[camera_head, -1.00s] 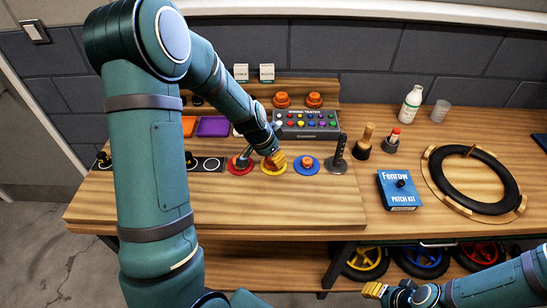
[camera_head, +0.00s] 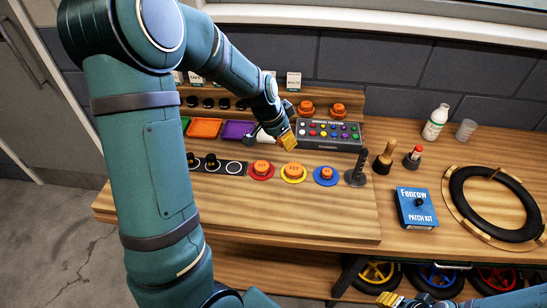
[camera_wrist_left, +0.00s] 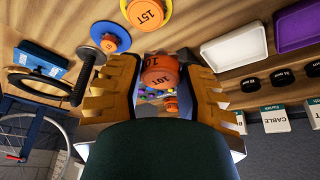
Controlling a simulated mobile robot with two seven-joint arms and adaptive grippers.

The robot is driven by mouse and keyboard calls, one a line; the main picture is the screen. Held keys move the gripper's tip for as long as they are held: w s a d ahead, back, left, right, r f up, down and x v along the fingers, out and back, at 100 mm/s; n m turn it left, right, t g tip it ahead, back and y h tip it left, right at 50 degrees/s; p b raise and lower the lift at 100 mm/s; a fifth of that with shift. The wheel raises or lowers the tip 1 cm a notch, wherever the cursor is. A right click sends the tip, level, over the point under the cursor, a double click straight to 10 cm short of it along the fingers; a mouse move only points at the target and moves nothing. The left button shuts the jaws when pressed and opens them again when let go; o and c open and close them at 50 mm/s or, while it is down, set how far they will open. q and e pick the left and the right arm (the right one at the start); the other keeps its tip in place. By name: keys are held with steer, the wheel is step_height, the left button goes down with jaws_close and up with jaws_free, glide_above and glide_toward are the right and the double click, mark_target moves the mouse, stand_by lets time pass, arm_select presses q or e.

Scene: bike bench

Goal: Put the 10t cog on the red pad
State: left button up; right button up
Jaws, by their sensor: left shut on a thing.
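My left gripper (camera_head: 287,140) is shut on an orange cog (camera_wrist_left: 160,76) marked 10T, seen between its yellow fingers in the left wrist view. In the head view the fingers hide that cog, in front of the tester box and behind the pads. The red pad (camera_head: 251,174) bears an orange cog (camera_head: 262,167) whose label is too small to read surely. The yellow pad (camera_head: 294,181) bears a cog (camera_wrist_left: 149,12) marked 15T. The blue pad (camera_head: 318,180) bears a smaller orange cog (camera_head: 326,173). My right gripper (camera_head: 390,299) is at the bottom edge, its opening unclear.
A black-handled stand (camera_head: 361,165) is right of the blue pad. The tester box (camera_head: 348,145) and two orange cogs (camera_head: 338,110) are behind. A dark strip (camera_head: 222,171) with black pieces lies left of the red pad. The bench front (camera_head: 290,210) is clear.

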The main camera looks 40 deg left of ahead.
arm_select(q)
steer(key=p, duration=0.1)
glide_above(263, 164)
steer(key=shift+n, duration=0.4)
steer(key=f, duration=0.3)
steer(key=s+f+b, duration=0.1)
steer(key=f, duration=0.1)
steer(key=shift+f, duration=0.25)
steer(key=shift+w+f+b, duration=0.1)
steer(key=shift+f+b, duration=0.2)
steer(key=shift+f, duration=1.85)
steer(key=shift+f, duration=0.1)
steer(key=o, duration=0.9)
